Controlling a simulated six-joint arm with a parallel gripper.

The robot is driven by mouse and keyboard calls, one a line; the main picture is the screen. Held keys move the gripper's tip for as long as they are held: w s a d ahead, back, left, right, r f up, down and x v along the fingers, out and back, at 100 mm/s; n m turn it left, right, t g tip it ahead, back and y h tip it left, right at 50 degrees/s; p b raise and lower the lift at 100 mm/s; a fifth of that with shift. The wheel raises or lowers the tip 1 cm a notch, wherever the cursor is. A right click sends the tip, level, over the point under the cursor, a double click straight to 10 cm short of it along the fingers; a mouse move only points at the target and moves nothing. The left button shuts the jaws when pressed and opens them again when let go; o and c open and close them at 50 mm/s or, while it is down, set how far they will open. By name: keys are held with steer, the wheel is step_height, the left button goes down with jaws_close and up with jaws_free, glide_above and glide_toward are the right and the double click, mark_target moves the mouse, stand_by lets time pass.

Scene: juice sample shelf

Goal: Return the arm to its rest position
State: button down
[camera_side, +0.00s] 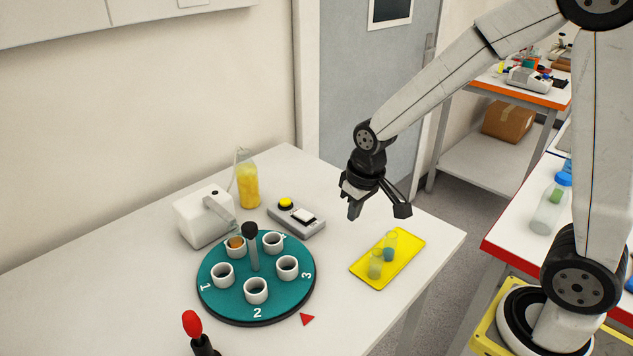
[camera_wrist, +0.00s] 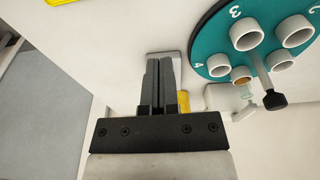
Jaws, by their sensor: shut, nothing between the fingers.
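My gripper (camera_side: 354,208) hangs above the back part of the white table in the side view, pointing down. It is clear of the table and between the control box and the yellow tray in the picture. In the wrist view my gripper (camera_wrist: 159,72) has its two fingers together with nothing between them. My arm reaches in from the upper right, bent at the elbow.
A teal carousel (camera_side: 228,296) with several white cups stands front left; one cup holds an orange-brown sample. A yellow tray (camera_side: 368,274) bears two small vials. A juice flask (camera_side: 248,187), a white device (camera_side: 200,222) and a button box (camera_side: 313,228) stand behind.

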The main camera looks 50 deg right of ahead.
steer(key=s+f, duration=0.1)
steer(key=s, duration=0.7)
steer(key=shift+s+t, duration=0.25)
steer(key=shift+t, duration=0.15)
steer(key=shift+a+f, duration=0.1)
